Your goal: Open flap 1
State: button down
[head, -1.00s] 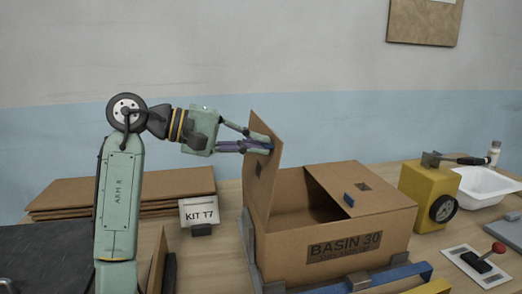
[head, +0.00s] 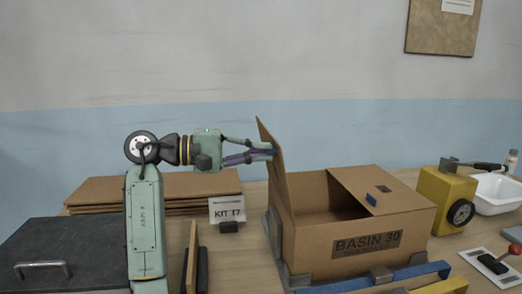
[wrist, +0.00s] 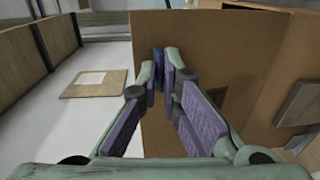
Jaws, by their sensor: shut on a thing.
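The cardboard box marked BASIN 30 (head: 412,222) stands on the table, right of my arm. Its left flap (head: 277,180) stands up, its top leaning slightly left, away from the opening. No number shows on this flap, so I cannot tell that it is flap 1. My gripper (head: 268,153) is at the upper part of this flap. In the wrist view my gripper (wrist: 162,72) is shut on a small dark blue tab (wrist: 157,64) in front of the flap's brown face (wrist: 215,60). The box's right flap (head: 372,185) lies over part of the opening and carries another blue tab (head: 383,188).
Blue and yellow bars (head: 385,276) lie along the box's front. A KIT T7 sign (head: 228,209) and stacked cardboard (head: 150,188) stand left of the box. A yellow block with a dial (head: 445,198), a white basin (head: 495,193) and a red-knobbed lever (head: 495,262) are right.

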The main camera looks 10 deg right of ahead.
jog(key=shift+d+f, duration=0.15)
jog(key=shift+f, duration=0.35)
jog(key=c, duration=1.8)
grip_release()
jog(key=shift+d, duration=0.1)
jog(key=shift+r, duration=0.1)
jog(key=shift+r, duration=0.1)
